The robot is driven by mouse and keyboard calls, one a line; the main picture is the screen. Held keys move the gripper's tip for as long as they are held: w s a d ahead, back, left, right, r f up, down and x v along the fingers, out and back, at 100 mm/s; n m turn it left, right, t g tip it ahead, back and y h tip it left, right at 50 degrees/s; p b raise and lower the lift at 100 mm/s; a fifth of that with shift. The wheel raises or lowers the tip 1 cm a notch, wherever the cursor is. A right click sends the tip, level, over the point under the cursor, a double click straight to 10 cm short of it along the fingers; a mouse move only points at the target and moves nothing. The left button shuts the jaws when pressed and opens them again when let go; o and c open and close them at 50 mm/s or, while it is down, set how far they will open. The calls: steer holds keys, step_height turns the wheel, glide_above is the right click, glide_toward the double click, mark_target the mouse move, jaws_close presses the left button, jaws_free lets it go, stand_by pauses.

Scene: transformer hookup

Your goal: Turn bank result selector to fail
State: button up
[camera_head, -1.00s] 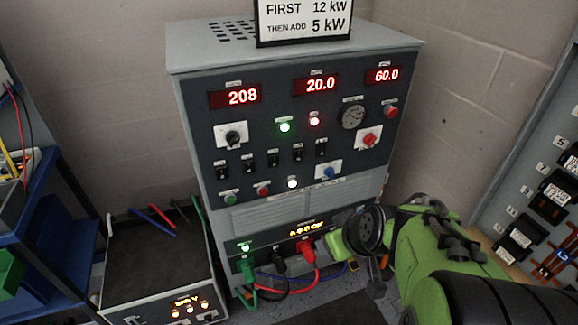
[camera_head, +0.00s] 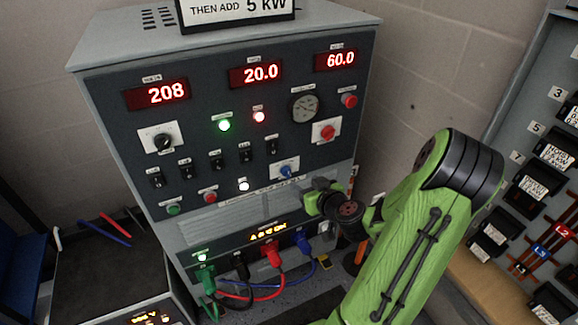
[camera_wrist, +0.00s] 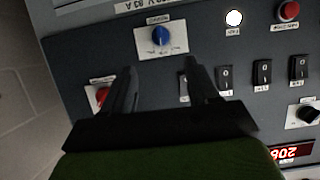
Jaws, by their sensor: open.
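A blue rotary knob (camera_head: 286,171) on a white plate sits low on the right half of the load bank panel (camera_head: 232,110). Its label is too small to read. A black knob (camera_head: 162,141) and a red knob (camera_head: 326,132) are also on white plates; I cannot tell by label which knob is the bank result selector. My gripper (camera_head: 316,187) is just right of and below the blue knob. In the wrist view, my gripper (camera_wrist: 163,82) has its fingers apart and empty, with the blue knob (camera_wrist: 161,37) ahead of the gap between them, apart from both.
Black rocker switches (camera_head: 216,163) line the panel beside the blue knob. Green, black, red and blue plugs (camera_head: 270,254) with cables are below. A rack of breakers (camera_head: 540,185) stands at the right, and a grey box (camera_head: 105,275) at the lower left.

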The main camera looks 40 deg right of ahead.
mark_target(289, 174)
steer(key=x, duration=1.1)
steer(key=shift+w+f, duration=0.1)
steer(key=shift+f, duration=0.2)
steer(key=shift+c, duration=0.4)
steer(key=c, duration=1)
